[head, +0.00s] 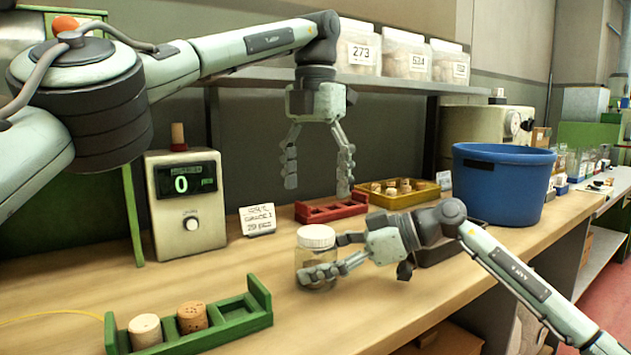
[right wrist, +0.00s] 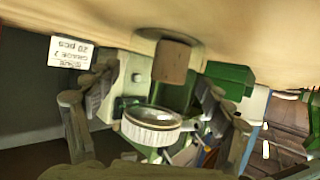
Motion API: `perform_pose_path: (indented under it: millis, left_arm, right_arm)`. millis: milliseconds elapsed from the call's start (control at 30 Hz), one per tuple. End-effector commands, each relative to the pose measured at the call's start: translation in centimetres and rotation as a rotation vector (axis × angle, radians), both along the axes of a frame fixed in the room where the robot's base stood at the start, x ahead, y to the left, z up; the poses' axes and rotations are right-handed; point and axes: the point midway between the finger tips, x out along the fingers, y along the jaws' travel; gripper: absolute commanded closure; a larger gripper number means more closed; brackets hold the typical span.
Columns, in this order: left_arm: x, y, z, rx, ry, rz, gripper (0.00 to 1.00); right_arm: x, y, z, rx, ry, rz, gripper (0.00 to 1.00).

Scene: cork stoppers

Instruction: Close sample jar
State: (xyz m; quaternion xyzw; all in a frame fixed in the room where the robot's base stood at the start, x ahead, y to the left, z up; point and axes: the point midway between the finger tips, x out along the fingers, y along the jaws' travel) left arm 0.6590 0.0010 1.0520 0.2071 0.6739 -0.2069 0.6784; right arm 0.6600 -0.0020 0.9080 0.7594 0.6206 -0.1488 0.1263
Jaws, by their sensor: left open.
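The sample jar (head: 314,260) is clear glass and stands upright on the bench. Its white lid (head: 316,236) sits level on its mouth; how tightly it is seated, I cannot tell. In the right wrist view, which is upside down, the lid (right wrist: 152,122) shows its underside, and a cork (right wrist: 172,62) appears inside the glass. My right gripper (head: 334,256) is around the jar from the right, one finger in front and one at the far side, closed on the glass below the lid. My left gripper (head: 318,188) is open and empty, pointing down above and behind the jar.
A green rack (head: 235,322) with two corks stands front left. A meter (head: 187,205) reading 0 stands behind it. A red tray (head: 330,209), a yellow tray of corks (head: 402,201) and a blue bucket (head: 500,185) stand behind and right.

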Motion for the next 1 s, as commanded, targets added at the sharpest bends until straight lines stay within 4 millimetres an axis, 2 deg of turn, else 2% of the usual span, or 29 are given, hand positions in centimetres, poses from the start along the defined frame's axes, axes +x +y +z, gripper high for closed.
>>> perform_pose_path:
  millis: [300,433,800,1000]
  left_arm:
    - [0.0,0.0,0.0,0.0,0.0,0.0,0.22]
    - [0.0,0.0,0.0,0.0,0.0,0.0,0.22]
    - [0.0,0.0,0.0,0.0,0.0,0.0,0.22]
    - [0.0,0.0,0.0,0.0,0.0,0.0,0.22]
  right_arm:
    - [0.0,-0.1,0.0,0.0,0.0,0.0,0.14]
    - [-0.1,-1.0,0.4,0.0,-0.001,-0.003,0.14]
    - [-1.5,-7.8,3.3,-0.001,-0.001,-0.004,0.14]
    - [-2.0,-10.2,4.3,-0.001,-0.001,-0.001,0.14]
